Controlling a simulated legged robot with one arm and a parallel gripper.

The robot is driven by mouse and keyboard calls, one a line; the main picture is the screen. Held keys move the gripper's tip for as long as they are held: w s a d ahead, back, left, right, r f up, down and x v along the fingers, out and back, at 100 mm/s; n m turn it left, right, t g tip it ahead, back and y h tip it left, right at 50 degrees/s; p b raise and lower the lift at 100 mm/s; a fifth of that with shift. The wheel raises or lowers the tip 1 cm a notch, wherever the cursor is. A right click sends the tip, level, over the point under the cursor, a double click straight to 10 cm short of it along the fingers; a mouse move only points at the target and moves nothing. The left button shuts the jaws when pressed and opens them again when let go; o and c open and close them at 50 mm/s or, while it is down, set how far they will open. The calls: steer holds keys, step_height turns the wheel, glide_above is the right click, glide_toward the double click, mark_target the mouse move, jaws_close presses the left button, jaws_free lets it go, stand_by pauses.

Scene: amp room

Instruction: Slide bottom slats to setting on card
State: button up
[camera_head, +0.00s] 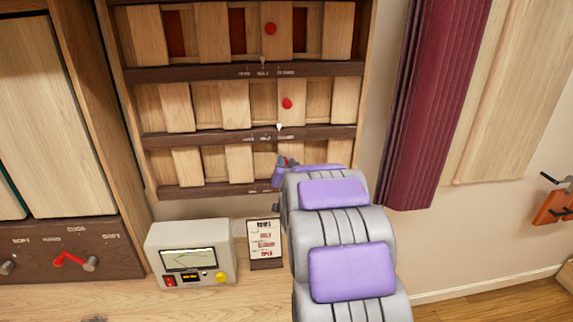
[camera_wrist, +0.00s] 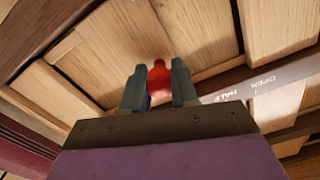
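The bottom slat row (camera_head: 238,165) is a wooden panel with overlapping slats at the foot of the shelf-like frame. My gripper (camera_head: 284,163) is at its right end and covers part of it. In the wrist view my gripper (camera_wrist: 159,85) has its two grey fingers on either side of a red knob (camera_wrist: 158,80), with no clear gap. The bottom scale strip (camera_wrist: 262,84) shows OPEN and HALF upside down; its pointer is hidden. The card (camera_head: 265,241) stands on the counter, with red lines that seem to read HALF, CLOSED, OPEN from top to bottom.
The middle row knob (camera_head: 287,103) and top row knob (camera_head: 270,29) are red, with white pointers below. A beige meter box (camera_head: 190,252) stands left of the card. A maroon curtain (camera_head: 432,105) hangs right of the frame. A dark knob panel (camera_head: 70,250) is at left.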

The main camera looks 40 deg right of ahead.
steer(key=shift+d+r, duration=0.1)
jaws_close()
steer(key=w+a, duration=0.1)
steer(key=a, duration=0.1)
steer(key=w+a, duration=0.2)
steer(key=a, duration=0.1)
steer(key=w+a+p, duration=0.1)
steer(key=a, duration=0.1)
steer(key=shift+w+a+r, duration=0.15)
steer(key=shift+w, duration=0.05)
steer(key=shift+s+d, duration=0.1)
steer(key=shift+d, duration=0.15)
steer(key=o, duration=0.6)
jaws_free()
steer(key=shift+w+a, duration=0.2)
steer(key=shift+a, duration=0.05)
steer(key=shift+o, duration=0.2)
steer(key=shift+s, duration=0.1)
steer(key=shift+d+f, duration=0.1)
steer(key=shift+f, duration=0.15)
